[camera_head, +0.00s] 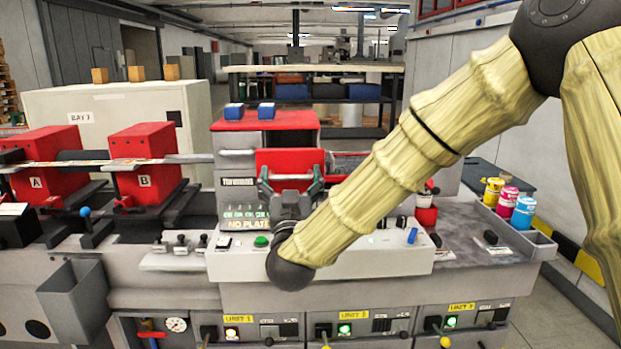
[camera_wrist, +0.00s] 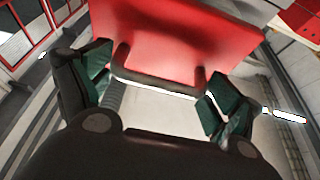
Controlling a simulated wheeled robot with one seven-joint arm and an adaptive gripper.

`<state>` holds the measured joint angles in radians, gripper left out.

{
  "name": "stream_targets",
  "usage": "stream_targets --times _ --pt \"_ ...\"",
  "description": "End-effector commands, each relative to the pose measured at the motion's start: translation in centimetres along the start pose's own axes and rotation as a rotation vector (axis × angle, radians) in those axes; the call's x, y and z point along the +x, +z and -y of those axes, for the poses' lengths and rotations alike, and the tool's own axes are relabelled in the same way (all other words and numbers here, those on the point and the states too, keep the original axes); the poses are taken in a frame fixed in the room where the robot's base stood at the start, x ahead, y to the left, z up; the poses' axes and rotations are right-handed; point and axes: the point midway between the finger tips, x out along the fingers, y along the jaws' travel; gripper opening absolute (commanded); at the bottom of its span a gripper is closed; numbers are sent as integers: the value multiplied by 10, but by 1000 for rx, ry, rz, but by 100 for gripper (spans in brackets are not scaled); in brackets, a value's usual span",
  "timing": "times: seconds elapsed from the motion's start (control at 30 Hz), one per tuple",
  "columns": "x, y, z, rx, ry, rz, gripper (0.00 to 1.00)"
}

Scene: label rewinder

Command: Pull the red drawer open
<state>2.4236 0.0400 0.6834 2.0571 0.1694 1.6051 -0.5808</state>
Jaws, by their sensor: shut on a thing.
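The red drawer (camera_head: 285,160) is in the machine's middle in the head view, below a red-topped block. Its red front (camera_wrist: 185,35) fills the upper middle of the wrist view and carries a dark bar handle (camera_wrist: 155,85). My gripper (camera_head: 290,181) is at the drawer front. In the wrist view my gripper (camera_wrist: 160,90) has one green-padded finger at each end of the handle, shut on it. My arm and gripper hide the lower part of the front in the head view. I cannot tell how far the drawer is out.
A display reading "NO PLATE" (camera_head: 246,223) and a light control panel (camera_head: 350,262) with a green button (camera_head: 261,241) lie below the drawer. Red units A (camera_head: 40,170) and B (camera_head: 145,165) stand left. Colored ink cans (camera_head: 507,202) stand right. Two blue blocks (camera_head: 266,111) sit on top.

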Motion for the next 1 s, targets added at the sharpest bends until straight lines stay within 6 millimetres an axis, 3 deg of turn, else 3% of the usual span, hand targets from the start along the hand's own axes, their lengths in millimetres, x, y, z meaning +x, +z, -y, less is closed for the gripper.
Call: stream_targets --times 0.43,0.47,0.5,1.0 --pt "-2 -3 4 6 -4 -2 48" --pt "-2 -3 4 6 -4 -2 95" --pt "-2 -3 4 6 -4 -2 100" --pt "-11 -2 4 4 -6 0 100"
